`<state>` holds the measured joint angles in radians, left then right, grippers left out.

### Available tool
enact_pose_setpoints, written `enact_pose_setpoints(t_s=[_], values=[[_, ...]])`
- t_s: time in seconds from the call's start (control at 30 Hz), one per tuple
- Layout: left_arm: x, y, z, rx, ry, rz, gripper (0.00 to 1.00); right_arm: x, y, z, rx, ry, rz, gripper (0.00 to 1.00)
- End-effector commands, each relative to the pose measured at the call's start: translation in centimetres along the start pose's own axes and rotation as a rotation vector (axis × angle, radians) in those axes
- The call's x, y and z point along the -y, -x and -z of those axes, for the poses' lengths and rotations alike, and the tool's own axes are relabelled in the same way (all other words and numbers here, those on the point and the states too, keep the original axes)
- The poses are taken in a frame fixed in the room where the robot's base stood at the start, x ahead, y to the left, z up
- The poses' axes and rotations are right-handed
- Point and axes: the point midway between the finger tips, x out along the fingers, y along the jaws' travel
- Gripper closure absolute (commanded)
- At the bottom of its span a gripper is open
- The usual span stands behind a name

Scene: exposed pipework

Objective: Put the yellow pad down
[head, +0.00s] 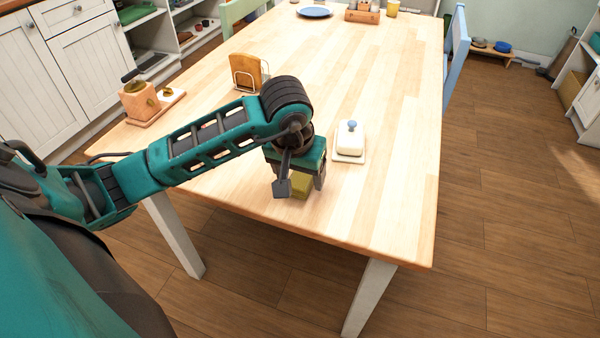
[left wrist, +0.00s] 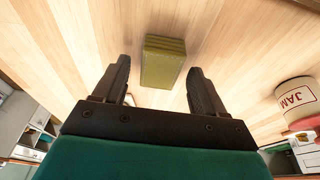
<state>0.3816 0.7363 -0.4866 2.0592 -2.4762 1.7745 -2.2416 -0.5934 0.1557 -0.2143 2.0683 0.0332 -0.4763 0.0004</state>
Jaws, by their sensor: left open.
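The yellow pad (head: 301,184), an olive-yellow block, rests on the wooden table near its front edge. It also shows in the left wrist view (left wrist: 163,62), lying on the bare tabletop just beyond and between the fingertips. My left gripper (head: 300,187) is open above the pad, pointing down, with one finger on each side. The left wrist view shows the two spread fingers of the left gripper (left wrist: 160,66) with gaps to the pad on both sides. In the head view the gripper hides part of the pad. My right gripper is not in view.
A white butter dish (head: 350,140) with a blue knob stands close right of the gripper. A jar marked JAM (left wrist: 297,96) shows in the wrist view. A rack (head: 247,72) and a wooden holder (head: 140,103) stand further back. The tabletop's right side is clear.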

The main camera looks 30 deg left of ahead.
Motion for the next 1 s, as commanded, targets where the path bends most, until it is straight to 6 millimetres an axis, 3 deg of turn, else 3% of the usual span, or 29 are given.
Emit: enact_pose_setpoints(t_s=[0.3,0.5,0.7,1.0], values=[[0.1,7.2,0.2,-0.008,-0.002,0.002,0.29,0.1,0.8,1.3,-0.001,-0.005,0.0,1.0],[0.0,10.2,0.1,-0.005,-0.001,0.0,0.29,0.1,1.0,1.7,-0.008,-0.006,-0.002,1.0],[0.0,11.2,0.0,-0.001,0.0,0.001,0.29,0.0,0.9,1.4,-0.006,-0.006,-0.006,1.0],[0.0,11.2,0.0,-0.001,0.0,0.001,0.29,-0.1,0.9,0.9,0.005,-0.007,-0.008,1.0]])
